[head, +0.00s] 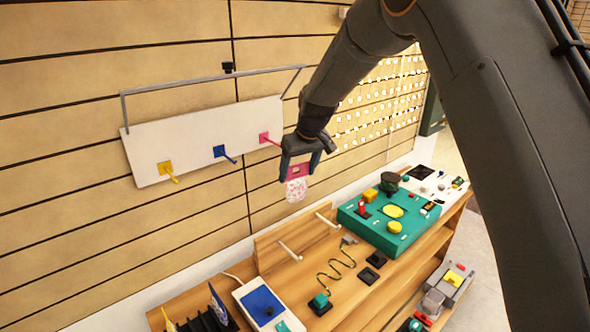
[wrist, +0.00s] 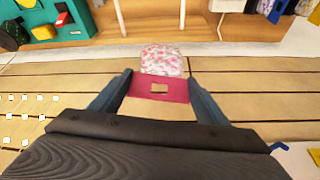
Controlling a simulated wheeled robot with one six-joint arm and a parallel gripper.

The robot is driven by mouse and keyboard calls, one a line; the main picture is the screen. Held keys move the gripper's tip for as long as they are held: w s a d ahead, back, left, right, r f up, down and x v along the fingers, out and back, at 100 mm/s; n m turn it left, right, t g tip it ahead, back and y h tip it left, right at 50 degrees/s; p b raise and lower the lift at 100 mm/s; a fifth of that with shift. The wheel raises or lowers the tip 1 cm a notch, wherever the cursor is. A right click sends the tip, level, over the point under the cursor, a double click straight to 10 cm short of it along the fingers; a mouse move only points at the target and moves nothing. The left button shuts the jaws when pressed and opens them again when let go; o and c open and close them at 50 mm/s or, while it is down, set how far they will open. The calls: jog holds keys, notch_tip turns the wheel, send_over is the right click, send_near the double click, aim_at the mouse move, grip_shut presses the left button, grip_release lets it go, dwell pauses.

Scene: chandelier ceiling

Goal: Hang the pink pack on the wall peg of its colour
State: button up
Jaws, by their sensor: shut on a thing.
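My gripper (head: 300,160) is shut on the pink pack (head: 297,187), holding it by its pink header card in front of the wall. In the wrist view the pink pack (wrist: 162,62) hangs between the fingers of my gripper (wrist: 159,88); its card has a slot and its pouch is patterned pink and white. On the white wall board (head: 190,136), the pink peg (head: 268,138) sits at the right end, just left of my gripper and apart from the pack. The blue peg (head: 222,153) is mid-board and the yellow peg (head: 168,171) is at the left.
A grey rail (head: 215,79) runs above the board. Below stands a wooden bench (head: 345,300) with a green panel (head: 380,219), a blue-topped box (head: 262,305), two light wooden pegs (head: 290,250) and a wavy wire. The wall between board and bench is clear.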

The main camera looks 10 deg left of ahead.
aim_at(278, 145)
jog(key=s+d+r+n+p, duration=0.1)
jog(key=s+r+n+p, duration=0.15)
jog(key=r+p, duration=0.5)
jog(key=shift+y, duration=0.4)
jog(key=shift+w+a+f+b, duration=0.1)
jog(key=shift+w+a+b, duration=0.2)
jog(key=shift+w+a, duration=0.75)
jog(key=shift+w+a+f+b, duration=0.1)
jog(key=shift+w+a+b, duration=0.25)
jog(key=shift+w+a, duration=0.75)
jog(key=shift+w+a+f+b, duration=0.1)
jog(key=shift+w+a+b, duration=0.2)
jog(key=shift+w+a, duration=0.75)
jog(key=shift+a+f+b, duration=0.45)
jog(key=shift+a+b, duration=0.3)
jog(key=shift+b, duration=0.1)
jog(key=o, duration=1.6)
jog(key=shift+r, duration=0.1)
